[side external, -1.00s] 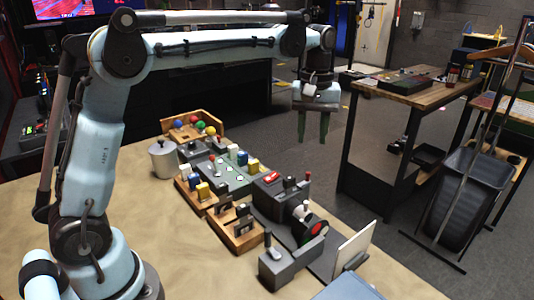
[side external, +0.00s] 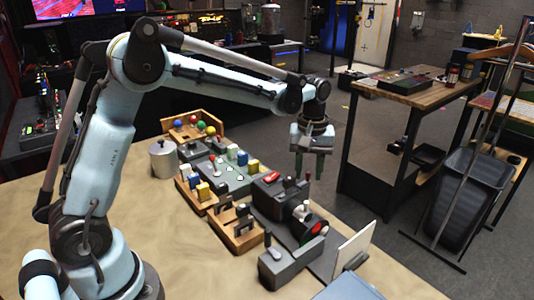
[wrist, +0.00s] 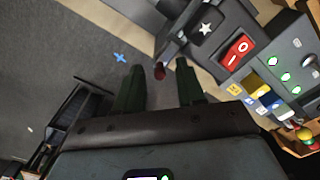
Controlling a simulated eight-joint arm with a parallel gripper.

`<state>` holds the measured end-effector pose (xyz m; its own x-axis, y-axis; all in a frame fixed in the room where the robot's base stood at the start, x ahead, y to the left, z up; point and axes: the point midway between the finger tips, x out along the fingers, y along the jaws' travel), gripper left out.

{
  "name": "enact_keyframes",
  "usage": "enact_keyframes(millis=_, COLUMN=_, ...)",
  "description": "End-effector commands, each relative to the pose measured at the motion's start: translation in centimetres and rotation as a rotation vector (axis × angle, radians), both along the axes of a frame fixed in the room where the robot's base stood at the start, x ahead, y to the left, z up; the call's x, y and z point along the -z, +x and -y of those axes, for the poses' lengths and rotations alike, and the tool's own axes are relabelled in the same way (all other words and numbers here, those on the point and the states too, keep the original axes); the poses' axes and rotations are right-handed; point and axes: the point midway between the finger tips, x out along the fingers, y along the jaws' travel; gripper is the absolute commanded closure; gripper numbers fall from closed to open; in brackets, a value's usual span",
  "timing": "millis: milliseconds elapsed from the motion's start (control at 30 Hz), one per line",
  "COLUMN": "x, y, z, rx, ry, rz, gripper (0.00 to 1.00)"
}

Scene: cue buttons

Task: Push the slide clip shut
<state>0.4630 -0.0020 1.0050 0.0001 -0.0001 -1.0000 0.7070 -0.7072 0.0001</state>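My gripper (side external: 309,175) is low over the far edge of the table, beside a dark grey box (side external: 271,199) with a red rocker switch (side external: 271,177). In the wrist view my gripper (wrist: 160,80) has its two green fingers apart, with nothing held between them. A small dark red tip (wrist: 159,71) shows beyond the gap between the fingers. Next to it is a dark block with a white star (wrist: 206,28), near the red rocker switch (wrist: 237,49). I cannot tell which part is the slide clip.
A panel with coloured blocks (side external: 228,172), wooden holders (side external: 235,232), a box with a lever (side external: 283,262) and an upright white plate (side external: 355,248) crowd the table. A metal pot (side external: 163,160) stands behind. The table's near left area is clear.

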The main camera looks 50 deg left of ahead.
Motion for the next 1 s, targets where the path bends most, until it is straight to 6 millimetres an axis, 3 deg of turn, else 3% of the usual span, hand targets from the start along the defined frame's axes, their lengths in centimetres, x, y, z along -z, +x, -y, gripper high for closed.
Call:
enact_keyframes(millis=67, x=0.0, y=0.0, z=0.0, rx=0.0, ry=0.0, rz=0.0, gripper=0.64)
enact_keyframes(millis=300, x=0.0, y=0.0, z=0.0, rx=0.0, ry=0.0, rz=0.0, gripper=1.0)
enact_keyframes(millis=667, x=-0.1, y=-0.1, z=0.0, rx=0.0, ry=0.0, rz=0.0, gripper=1.0)
enact_keyframes(millis=1000, x=0.0, y=-1.9, z=0.0, rx=0.0, ry=0.001, rz=-0.002, gripper=1.0)
